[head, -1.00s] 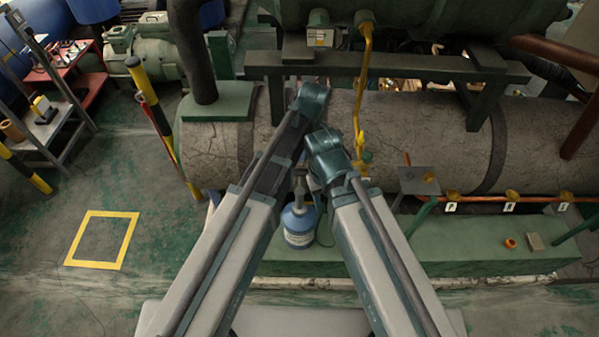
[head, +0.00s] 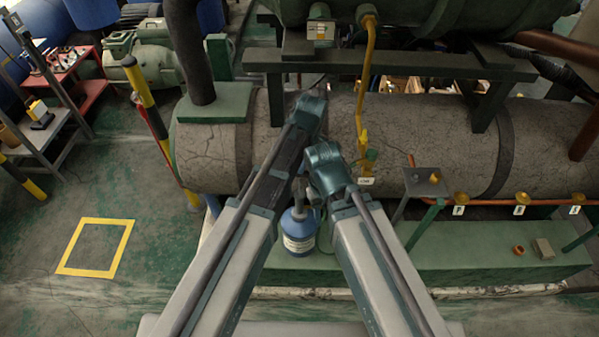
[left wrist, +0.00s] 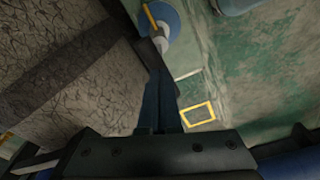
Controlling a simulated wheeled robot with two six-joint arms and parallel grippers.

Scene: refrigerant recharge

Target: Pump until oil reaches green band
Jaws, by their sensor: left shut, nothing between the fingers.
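A blue bottle (head: 299,233) with a white label and a grey top stands on the green base in front of the large pipe, between my two arms. In the left wrist view, a round blue body with a pale neck (left wrist: 164,38), likely this bottle, is at the top. My left gripper (left wrist: 160,76) is shut and empty, its fingers pointing toward that neck; whether they touch it is unclear. In the head view my arm links partly hide the area around the bottle top. My right gripper is hidden. No oil level or green band can be made out.
A rough grey cylinder (head: 420,135) runs across behind my arms, with a yellow pipe (head: 366,80) coming down. A small stand (head: 424,181) and tagged copper line are at right. A small orange ring (head: 518,251) and block lie on the green base. The floor at left has a yellow square (head: 120,248).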

